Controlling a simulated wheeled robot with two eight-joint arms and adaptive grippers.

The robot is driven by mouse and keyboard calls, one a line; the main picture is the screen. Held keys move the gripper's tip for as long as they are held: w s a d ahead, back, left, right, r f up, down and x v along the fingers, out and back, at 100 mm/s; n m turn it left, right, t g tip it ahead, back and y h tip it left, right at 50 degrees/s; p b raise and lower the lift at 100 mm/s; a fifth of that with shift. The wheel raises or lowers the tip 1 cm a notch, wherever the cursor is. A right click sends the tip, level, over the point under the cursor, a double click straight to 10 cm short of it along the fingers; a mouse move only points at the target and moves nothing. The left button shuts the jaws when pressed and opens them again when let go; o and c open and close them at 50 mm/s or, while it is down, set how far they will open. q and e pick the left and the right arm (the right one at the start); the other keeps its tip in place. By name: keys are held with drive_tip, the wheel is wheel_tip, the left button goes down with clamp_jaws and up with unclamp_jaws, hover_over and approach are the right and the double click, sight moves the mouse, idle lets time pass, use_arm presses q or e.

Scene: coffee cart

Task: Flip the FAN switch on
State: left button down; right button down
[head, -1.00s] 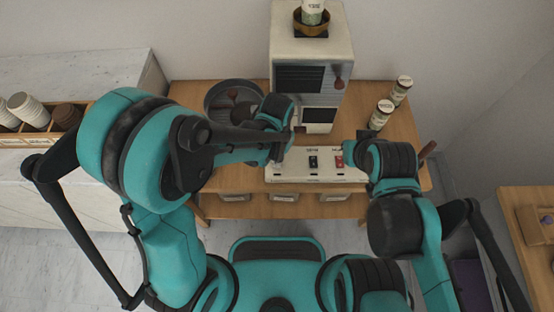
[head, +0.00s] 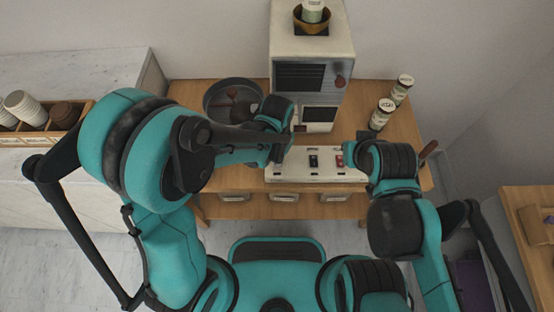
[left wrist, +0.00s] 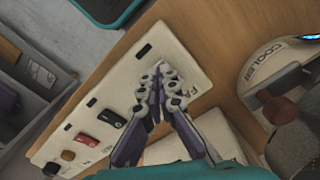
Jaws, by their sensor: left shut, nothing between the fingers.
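A white switch panel (head: 300,177) lies on the wooden cart below the machine. It carries a black switch (head: 314,161) and a red switch (head: 338,160). In the left wrist view the panel (left wrist: 178,55) runs diagonally, with the red switch (left wrist: 86,139) and black switch (left wrist: 115,118) left of the fingers. My left gripper (left wrist: 160,75) is shut and empty, with its fingertips over the panel beside the partly covered FAN label (left wrist: 187,103). The FAN switch itself is hidden by the fingers. My right gripper (head: 349,153) is near the panel's right end, mostly hidden by its arm.
A white machine (head: 342,62) stands behind the panel, and a round dark pan (head: 212,96) is to its left. Two jars (head: 382,112) stand to its right. A machine part marked COOLER (left wrist: 252,68) is close to the left gripper's right side in the wrist view.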

use_arm(q)
drive_tip(key=shift+f+b, duration=0.4)
drive_tip(key=shift+f, duration=0.1)
drive_tip(key=shift+r, duration=0.1)
drive_tip(key=shift+r+p, duration=2.7)
drive_tip(key=shift+r, duration=0.75)
drive_tip(key=s+a+r+n+t, duration=0.2)
drive_tip(key=a+r+n+t, duration=0.1)
drive_tip(key=a+r, duration=0.4)
drive_tip(key=s+a+r+n+t, duration=0.3)
drive_tip(key=a+r+t, duration=0.1)
drive_tip(key=a+r, duration=0.4)
drive_tip(key=shift+a, duration=1.4)
drive_tip(key=shift+s+r, duration=0.1)
